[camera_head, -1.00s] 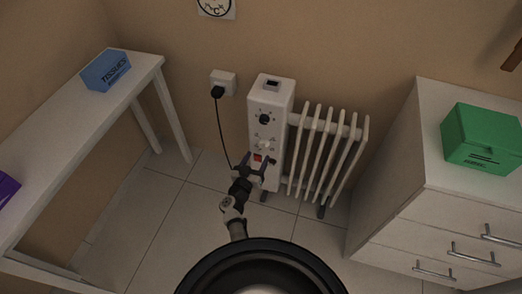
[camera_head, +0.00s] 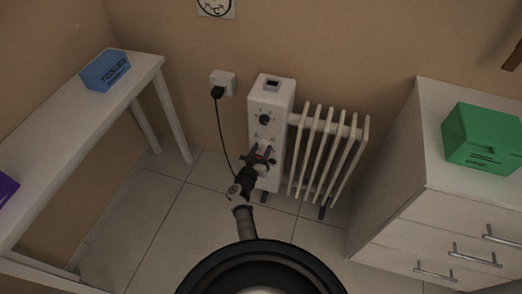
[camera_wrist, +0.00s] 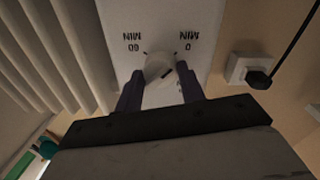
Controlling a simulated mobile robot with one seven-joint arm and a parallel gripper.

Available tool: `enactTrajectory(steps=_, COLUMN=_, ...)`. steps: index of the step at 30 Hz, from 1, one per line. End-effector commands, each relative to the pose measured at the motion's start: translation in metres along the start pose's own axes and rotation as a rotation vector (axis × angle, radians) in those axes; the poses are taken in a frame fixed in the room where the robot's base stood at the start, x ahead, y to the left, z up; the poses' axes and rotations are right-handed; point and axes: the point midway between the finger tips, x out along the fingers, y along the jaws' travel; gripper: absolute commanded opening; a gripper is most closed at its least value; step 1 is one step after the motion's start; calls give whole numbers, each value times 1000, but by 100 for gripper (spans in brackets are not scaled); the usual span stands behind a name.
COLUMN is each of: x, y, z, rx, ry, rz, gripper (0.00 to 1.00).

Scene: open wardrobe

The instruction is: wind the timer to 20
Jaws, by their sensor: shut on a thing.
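The timer is a round white knob (camera_wrist: 158,68) with a dark mark, low on the front panel of the white heater (camera_head: 270,95). In the wrist view its dial reads "0 MIN" and "60 MIN", upside down; other markings are hidden by my gripper. My gripper (camera_wrist: 160,84) has one dark finger on each side of the knob and is shut on it. In the head view my gripper (camera_head: 262,152) covers most of the knob. I cannot tell the exact minute setting.
A black knob (camera_head: 264,119) sits above the timer. White heater fins (camera_head: 325,155) stand to the right. A black cord runs left of the heater to a wall socket (camera_head: 223,80). A white table (camera_head: 85,130) is at left, a white drawer cabinet (camera_head: 400,180) at right.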

Motion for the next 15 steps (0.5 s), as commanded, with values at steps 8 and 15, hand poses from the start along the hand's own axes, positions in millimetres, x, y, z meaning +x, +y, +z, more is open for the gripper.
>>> enactTrajectory(steps=8, x=0, y=0, z=0, rx=19, ry=-1, rz=-2, gripper=16)
enactTrajectory(steps=15, x=0, y=-1, z=-1, rx=125, ry=-9, rz=-4, gripper=16)
